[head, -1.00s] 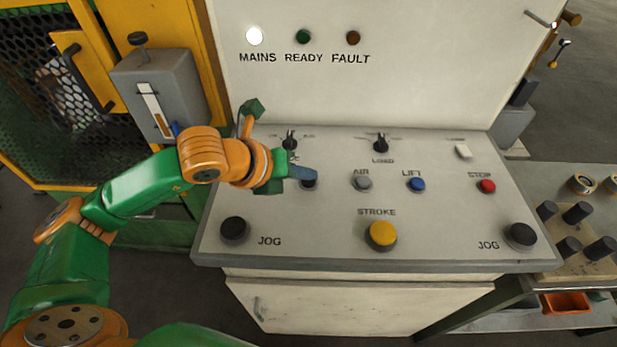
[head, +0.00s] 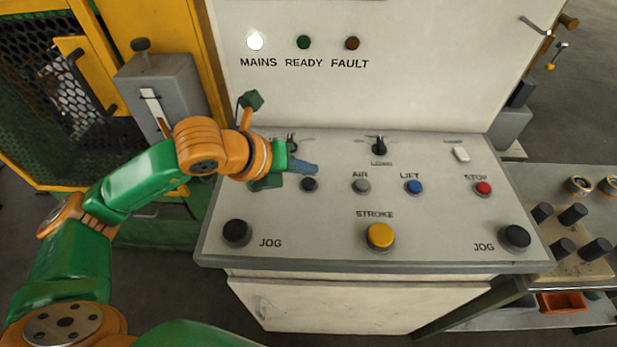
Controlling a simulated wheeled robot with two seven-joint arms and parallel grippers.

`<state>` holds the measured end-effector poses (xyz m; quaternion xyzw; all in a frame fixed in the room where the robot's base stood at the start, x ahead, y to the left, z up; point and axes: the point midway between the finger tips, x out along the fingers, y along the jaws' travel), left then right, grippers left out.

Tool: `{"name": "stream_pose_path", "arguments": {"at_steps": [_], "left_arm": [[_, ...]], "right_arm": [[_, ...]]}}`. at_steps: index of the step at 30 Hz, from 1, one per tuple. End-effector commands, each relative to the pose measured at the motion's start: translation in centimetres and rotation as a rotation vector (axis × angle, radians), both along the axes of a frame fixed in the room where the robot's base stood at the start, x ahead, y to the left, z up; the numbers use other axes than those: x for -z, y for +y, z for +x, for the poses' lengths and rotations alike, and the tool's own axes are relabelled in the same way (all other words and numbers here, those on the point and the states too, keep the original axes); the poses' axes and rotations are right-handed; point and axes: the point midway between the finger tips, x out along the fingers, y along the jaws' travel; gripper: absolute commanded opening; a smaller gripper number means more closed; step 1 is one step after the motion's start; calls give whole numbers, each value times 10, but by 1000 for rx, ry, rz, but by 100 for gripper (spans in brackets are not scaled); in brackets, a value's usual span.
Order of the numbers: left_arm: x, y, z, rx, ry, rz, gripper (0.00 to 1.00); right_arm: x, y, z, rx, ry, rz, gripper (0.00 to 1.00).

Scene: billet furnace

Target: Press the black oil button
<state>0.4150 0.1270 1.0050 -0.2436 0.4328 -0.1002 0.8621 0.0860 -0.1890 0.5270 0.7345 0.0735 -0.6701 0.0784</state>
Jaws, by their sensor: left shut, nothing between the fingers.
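The black oil button (head: 309,185) is a small dark round button at the left end of the button row on the sloped grey panel, left of the grey AIR button (head: 361,186). Its label is hidden behind my gripper. My left gripper (head: 314,169) comes in from the left and is shut and empty. Its bluish fingertips show just above the button in the picture, and the button's top is uncovered. Fingertips and button look apart, but the height between them is hard to judge. My right gripper is not in view.
The panel (head: 330,244) also carries the blue LIFT button (head: 414,187), red STOP button (head: 483,188), yellow STROKE button (head: 380,236) and two black JOG buttons (head: 236,232). A selector knob (head: 379,146) stands behind. The MAINS lamp (head: 256,41) is lit white.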

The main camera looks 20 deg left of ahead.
Motion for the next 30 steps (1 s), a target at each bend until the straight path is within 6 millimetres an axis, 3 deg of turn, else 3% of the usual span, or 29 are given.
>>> {"name": "stream_pose_path", "arguments": {"at_steps": [11, 30], "left_arm": [[-42, 0, 0, 1, -2, -2, 0], [-41, 0, 0, 1, 0, -1, 0]], "right_arm": [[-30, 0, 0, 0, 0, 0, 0], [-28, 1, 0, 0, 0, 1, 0]]}}
